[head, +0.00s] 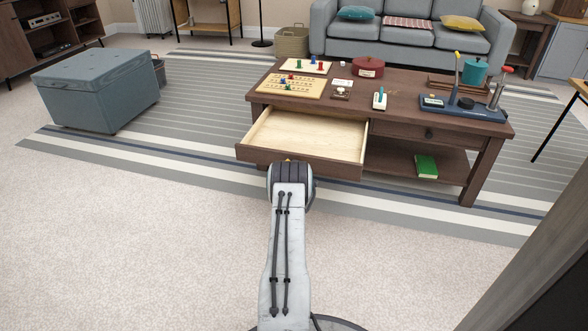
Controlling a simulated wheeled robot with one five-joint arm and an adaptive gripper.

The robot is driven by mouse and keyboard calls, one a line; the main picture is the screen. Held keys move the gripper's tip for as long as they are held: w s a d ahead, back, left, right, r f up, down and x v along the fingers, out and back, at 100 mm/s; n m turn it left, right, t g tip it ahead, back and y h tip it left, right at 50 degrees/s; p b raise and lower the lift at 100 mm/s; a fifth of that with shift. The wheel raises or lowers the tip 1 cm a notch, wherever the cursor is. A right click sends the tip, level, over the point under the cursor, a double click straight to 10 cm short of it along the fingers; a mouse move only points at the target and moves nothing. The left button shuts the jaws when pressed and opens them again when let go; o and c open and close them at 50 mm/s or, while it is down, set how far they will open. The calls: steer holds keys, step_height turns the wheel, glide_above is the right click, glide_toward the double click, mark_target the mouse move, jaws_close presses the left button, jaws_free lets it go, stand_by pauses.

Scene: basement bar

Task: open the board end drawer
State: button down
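The dark wooden coffee table (390,113) stands on the striped rug, with game boards on its left end. The drawer (310,136) under that board end is pulled well out toward me. Its pale wooden inside looks empty. My arm reaches forward from the bottom of the view to the drawer's dark front (335,168). My gripper (288,163) is at that front, near its middle. The arm's end hides the fingers and the handle, so I cannot tell whether the gripper is holding it. A second drawer (430,133) on the right is closed.
A blue-grey ottoman (95,88) stands at the left. A grey sofa (405,35) is behind the table. A green book (426,165) lies on the lower shelf. A dark panel fills the lower right corner. Open carpet lies at the front left.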

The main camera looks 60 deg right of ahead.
steer(key=shift+w+a, duration=0.15)
steer(key=shift+a, duration=0.05)
steer(key=c, duration=1.2)
jaws_free()
steer(key=shift+o, duration=0.2)
steer(key=shift+r, duration=0.1)
steer(key=v, duration=1.2)
steer(key=shift+d, duration=0.1)
